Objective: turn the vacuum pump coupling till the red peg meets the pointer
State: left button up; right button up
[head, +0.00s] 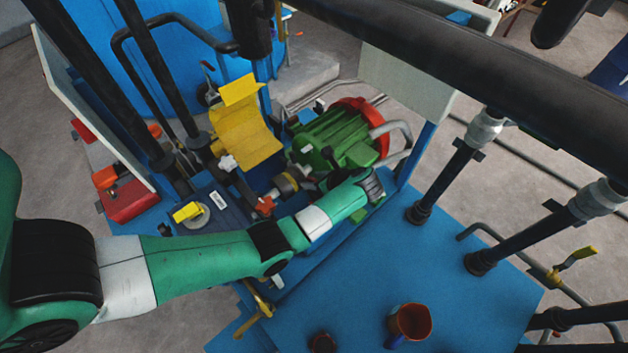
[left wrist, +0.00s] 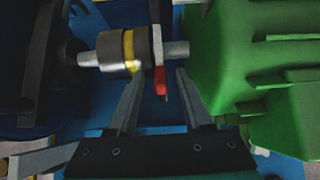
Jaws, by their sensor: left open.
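The vacuum pump coupling (left wrist: 120,50) is a dark drum with a yellow band on a bare metal shaft. It also shows in the head view (head: 286,187), left of the green motor. The red peg (left wrist: 160,82) sticks out from the coupling's right end, toward my gripper. My left gripper (left wrist: 161,74) is open, one finger on each side of the peg, with gaps visible. In the head view its fingers are small, near the coupling. I cannot make out the pointer with certainty. My right gripper is not in view.
The green motor (head: 330,137) stands right of the coupling, the dark pump body (left wrist: 30,65) left. A raised yellow guard (head: 245,130) stands behind. An orange-red star handle (head: 265,207) is close by. Black pipes (head: 450,180) rise on the right. The blue deck (head: 380,265) has free room.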

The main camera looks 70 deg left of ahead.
pick_arm(q)
grip_shut()
dwell(1.4)
